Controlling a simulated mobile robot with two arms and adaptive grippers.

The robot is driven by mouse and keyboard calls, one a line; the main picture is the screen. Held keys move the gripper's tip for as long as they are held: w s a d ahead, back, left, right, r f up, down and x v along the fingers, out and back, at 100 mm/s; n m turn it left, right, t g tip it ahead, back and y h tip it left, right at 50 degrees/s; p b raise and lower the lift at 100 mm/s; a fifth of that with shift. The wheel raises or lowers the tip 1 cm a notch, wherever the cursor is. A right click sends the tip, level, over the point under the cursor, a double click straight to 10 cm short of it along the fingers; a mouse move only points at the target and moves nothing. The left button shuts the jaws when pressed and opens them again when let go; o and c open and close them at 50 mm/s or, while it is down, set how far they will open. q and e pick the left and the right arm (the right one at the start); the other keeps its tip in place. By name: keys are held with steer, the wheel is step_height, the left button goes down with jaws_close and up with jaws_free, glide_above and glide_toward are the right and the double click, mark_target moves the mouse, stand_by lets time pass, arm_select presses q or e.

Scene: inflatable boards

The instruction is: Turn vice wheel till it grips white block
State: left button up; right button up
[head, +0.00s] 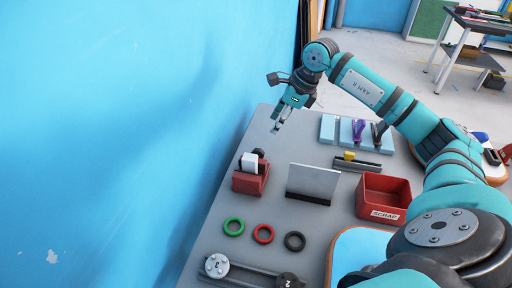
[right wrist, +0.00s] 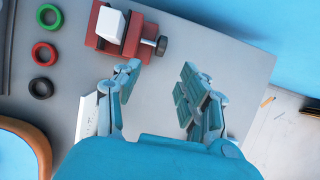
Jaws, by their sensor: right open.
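The red vice (head: 249,184) stands on the grey table near the blue wall, with the white block (head: 250,162) in its jaws. In the right wrist view the vice (right wrist: 134,36), the white block (right wrist: 111,25) and the black vice wheel (right wrist: 161,45) show at the top. The wheel (head: 259,152) is partly hidden behind the block in the head view. I cannot tell whether the jaws touch the block on both sides. My right gripper (head: 279,122) is open and empty, beyond the vice and apart from the wheel. My left gripper is not in view.
An upright white panel (head: 313,180) stands right of the vice. A red scrap bin (head: 384,196) is farther right. Green (head: 233,227), red (head: 263,234) and black (head: 295,241) rings lie in front. A blue rack (head: 345,130) with tools is at the back.

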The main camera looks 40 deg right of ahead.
steer(key=p, duration=0.1)
glide_above(259, 150)
steer(key=s+d, duration=0.2)
step_height(259, 150, down, 6)
steer(key=p+x, duration=0.1)
steer(key=x, duration=0.5)
steer(key=shift+a+f, duration=0.15)
steer(key=shift+f, duration=0.25)
steer(key=shift+w+f, duration=0.15)
steer(key=shift+f, duration=0.25)
steer(key=shift+a, duration=0.1)
jaws_close()
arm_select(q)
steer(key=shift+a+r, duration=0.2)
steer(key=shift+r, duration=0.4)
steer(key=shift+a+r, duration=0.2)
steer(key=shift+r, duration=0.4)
